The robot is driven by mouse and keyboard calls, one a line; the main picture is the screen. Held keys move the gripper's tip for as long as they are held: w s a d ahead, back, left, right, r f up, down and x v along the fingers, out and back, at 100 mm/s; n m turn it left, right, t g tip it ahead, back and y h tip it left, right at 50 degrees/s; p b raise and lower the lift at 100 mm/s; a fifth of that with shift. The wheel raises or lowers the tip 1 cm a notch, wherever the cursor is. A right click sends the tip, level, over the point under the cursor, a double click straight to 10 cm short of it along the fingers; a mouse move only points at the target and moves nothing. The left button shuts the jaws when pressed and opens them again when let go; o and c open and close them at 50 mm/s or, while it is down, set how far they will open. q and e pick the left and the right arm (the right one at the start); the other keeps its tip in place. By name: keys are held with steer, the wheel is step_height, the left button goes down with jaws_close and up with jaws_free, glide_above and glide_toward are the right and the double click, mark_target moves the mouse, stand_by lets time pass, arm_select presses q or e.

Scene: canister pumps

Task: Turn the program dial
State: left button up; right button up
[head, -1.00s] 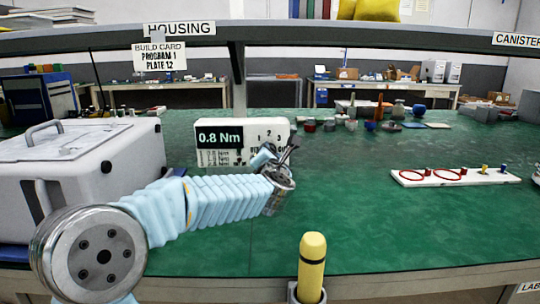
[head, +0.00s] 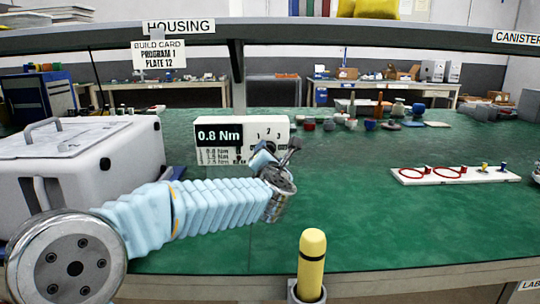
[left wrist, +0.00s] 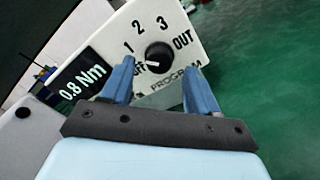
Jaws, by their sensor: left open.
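The white controller box (head: 215,156) stands on the green bench, its display reading 0.8 Nm. In the left wrist view its black program dial (left wrist: 159,57) shows among the marks Off, 1, 2, 3 and OUT, with its white pointer towards Off. My left gripper (head: 276,153) is in front of the box's right part, partly hiding the dial in the head view. In the left wrist view my left gripper (left wrist: 160,80) is open, its blue fingers on either side below the dial, apart from it as far as I can tell. My right gripper is not in view.
A build card (head: 173,55) above reads program 1, plate 12. A large grey case (head: 100,165) stands at the left, beside my left arm.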

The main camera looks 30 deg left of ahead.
arm_select(q)
steer(key=b+v, duration=0.1)
steer(key=v, duration=0.8)
steer(key=shift+s, duration=0.1)
